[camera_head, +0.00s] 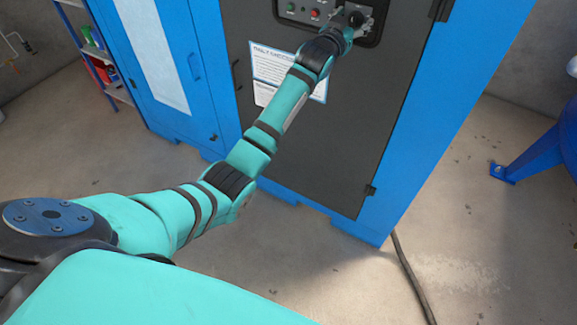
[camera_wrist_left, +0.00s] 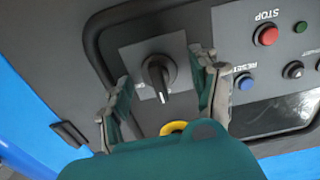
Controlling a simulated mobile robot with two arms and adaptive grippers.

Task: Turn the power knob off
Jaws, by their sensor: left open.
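The power knob (camera_wrist_left: 157,78) is a black rotary knob on a grey square plate, in the left wrist view. My left gripper (camera_wrist_left: 163,98) is open, with one finger on each side of the knob and visible gaps between them and it. In the head view my left arm reaches up to the control panel (camera_head: 297,10), where my left gripper (camera_head: 345,27) is at the knob (camera_head: 357,17). The gripper and wrist partly hide the panel there. The label beside the knob is partly covered by a finger. My right gripper is not in view.
Beside the knob are a red STOP button (camera_wrist_left: 265,35), a blue RESET button (camera_wrist_left: 244,82) and a green light (camera_wrist_left: 300,27). A yellow ring (camera_wrist_left: 173,128) shows below the knob. The blue cabinet (camera_head: 440,110) stands on concrete floor, with a black cable (camera_head: 411,275) at right.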

